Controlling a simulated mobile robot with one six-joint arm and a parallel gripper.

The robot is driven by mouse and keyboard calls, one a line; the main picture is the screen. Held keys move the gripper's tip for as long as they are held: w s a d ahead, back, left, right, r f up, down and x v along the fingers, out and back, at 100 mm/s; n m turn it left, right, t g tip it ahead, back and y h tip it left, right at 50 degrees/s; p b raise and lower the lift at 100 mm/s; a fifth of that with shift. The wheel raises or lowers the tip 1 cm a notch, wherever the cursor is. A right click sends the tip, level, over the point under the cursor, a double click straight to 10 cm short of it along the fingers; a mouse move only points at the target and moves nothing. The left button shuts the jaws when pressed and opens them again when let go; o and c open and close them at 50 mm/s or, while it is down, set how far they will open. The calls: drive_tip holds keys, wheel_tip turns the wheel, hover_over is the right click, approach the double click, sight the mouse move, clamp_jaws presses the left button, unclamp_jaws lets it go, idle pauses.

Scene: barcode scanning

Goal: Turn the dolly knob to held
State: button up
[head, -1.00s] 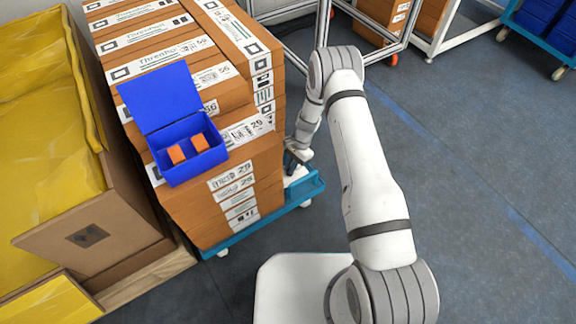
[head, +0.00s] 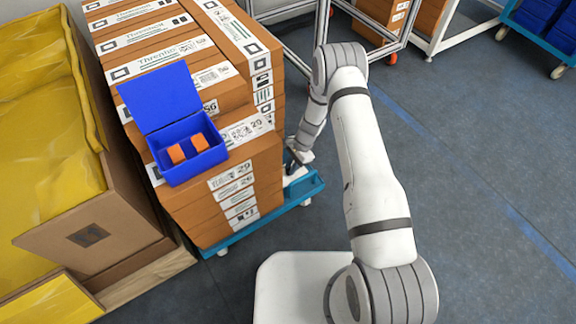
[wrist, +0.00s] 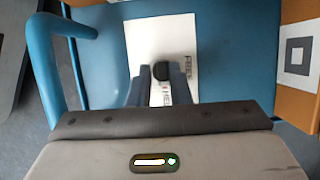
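The dark round knob (wrist: 161,70) sits on a white label plate (wrist: 145,40) on the blue dolly, in the wrist view. The plate carries printed words; FREE reads near its right side, and another word beside the fingers is partly covered. My gripper (wrist: 160,75) points at the plate with one finger on each side of the knob. The fingers stand apart with very little gap to the knob; whether they press on it cannot be told. In the head view my gripper (head: 292,158) is at the corner of the blue dolly (head: 310,188), and the knob is hidden there.
Stacked brown cartons (head: 235,195) stand on the dolly, left of my gripper. An open blue box (head: 185,175) with two orange cubes rests on them. A blue tubular bar (wrist: 42,70) stands left of the fingers. Floor to the right is clear.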

drive_tip(key=o, duration=0.3)
drive_tip(key=shift+o, duration=0.2)
drive_tip(key=shift+a, duration=0.1)
drive_tip(key=p+v, duration=0.2)
drive_tip(key=v, duration=0.5)
drive_tip(key=shift+d+r+p, duration=0.25)
drive_tip(key=shift+r+p, duration=0.1)
drive_tip(key=shift+p, duration=0.05)
drive_tip(key=shift+w, duration=0.15)
